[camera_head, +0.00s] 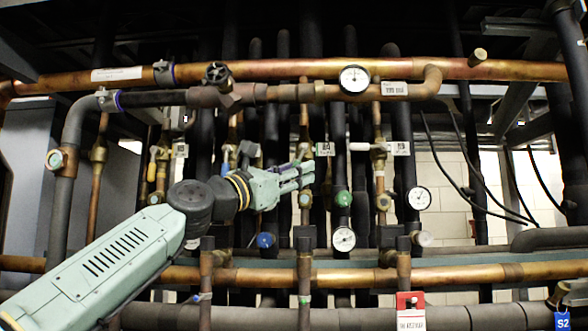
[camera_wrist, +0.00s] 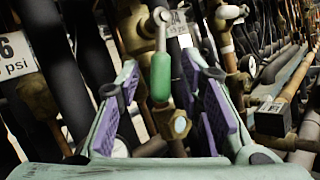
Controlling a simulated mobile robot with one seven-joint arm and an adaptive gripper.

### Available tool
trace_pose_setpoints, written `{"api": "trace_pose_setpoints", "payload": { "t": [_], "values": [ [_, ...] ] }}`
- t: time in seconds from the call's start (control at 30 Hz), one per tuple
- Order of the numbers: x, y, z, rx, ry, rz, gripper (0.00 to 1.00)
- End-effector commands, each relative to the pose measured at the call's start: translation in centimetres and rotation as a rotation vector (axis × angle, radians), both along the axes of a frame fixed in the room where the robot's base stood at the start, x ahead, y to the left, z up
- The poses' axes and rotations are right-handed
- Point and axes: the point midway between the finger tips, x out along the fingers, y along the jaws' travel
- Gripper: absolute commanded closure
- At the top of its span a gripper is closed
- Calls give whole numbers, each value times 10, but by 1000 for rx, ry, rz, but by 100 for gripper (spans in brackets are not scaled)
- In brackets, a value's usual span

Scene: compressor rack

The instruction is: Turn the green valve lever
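The green valve lever (camera_wrist: 160,77) shows in the wrist view as a green grip hanging down from a silver arm on a brass valve (camera_wrist: 138,32). My gripper (camera_wrist: 159,66) is open, its two purple-padded fingers spread to the left and right of the green grip. I see a gap on each side, and how deep the grip sits between the fingers is unclear. In the head view my gripper (camera_head: 308,172) reaches into the upright pipes at the middle. I cannot make out the green lever there; the gripper may hide it.
Copper pipes (camera_head: 460,68) cross the rack above and below my arm. A pressure gauge (camera_head: 343,239), a green round knob (camera_head: 343,198) and a blue one (camera_head: 265,240) sit close by. In the wrist view a brass fitting (camera_wrist: 177,126) lies below the lever, between the fingers.

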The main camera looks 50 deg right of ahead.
Motion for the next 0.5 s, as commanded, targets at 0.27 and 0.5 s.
{"api": "trace_pose_setpoints", "payload": {
  "t": [0.27, 0.5],
  "values": [
    [0, 0, 0, 0, 0, 0, 75],
    [0, 0, 0, 0, 1, 0, 91]
  ]
}}
